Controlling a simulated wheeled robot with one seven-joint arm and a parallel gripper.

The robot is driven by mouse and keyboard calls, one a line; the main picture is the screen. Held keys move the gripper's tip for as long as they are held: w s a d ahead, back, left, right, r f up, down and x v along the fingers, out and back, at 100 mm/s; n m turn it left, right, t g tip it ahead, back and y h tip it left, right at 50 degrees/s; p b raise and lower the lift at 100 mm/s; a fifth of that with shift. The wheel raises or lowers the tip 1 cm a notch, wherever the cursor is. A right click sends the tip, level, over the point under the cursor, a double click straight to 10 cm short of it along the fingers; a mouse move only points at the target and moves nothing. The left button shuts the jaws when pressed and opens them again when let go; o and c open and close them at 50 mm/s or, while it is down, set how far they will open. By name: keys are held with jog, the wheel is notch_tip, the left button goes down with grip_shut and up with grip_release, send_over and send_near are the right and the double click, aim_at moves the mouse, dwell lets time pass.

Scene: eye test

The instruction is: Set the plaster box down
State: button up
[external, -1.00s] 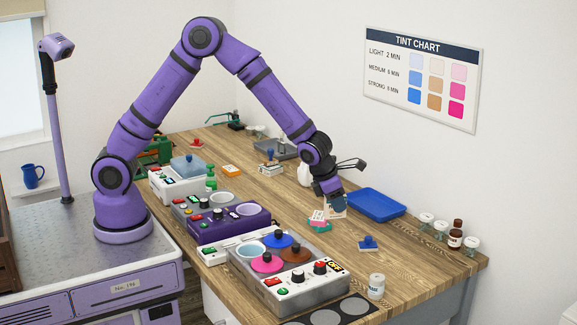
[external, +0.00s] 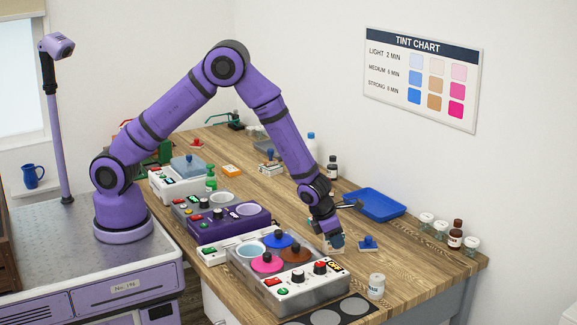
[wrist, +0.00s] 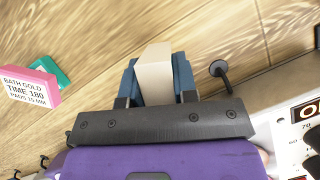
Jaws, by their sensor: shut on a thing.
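The plaster box (wrist: 155,75) is a cream block between the blue fingertips of my gripper (wrist: 157,84) in the wrist view. My gripper is shut on it. In the external view my gripper (external: 333,241) points down near the front of the wooden bench (external: 425,285), just behind the grey machine with coloured lids and left of a blue-handled stamp. The box is mostly hidden by the fingers there. I cannot tell whether it touches the bench.
The machine (external: 310,287) with pink, blue and brown lids is close by. The blue stamp (external: 368,243), white jar (external: 376,287) and blue tray (external: 376,206) are nearby. A pink labelled box (wrist: 30,86) and a teal piece (wrist: 50,70) lie left in the wrist view.

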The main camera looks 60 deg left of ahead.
jog(key=shift+f, duration=0.85)
jog(key=shift+f, duration=0.2)
jog(key=o, duration=0.9)
jog(key=shift+r, duration=0.1)
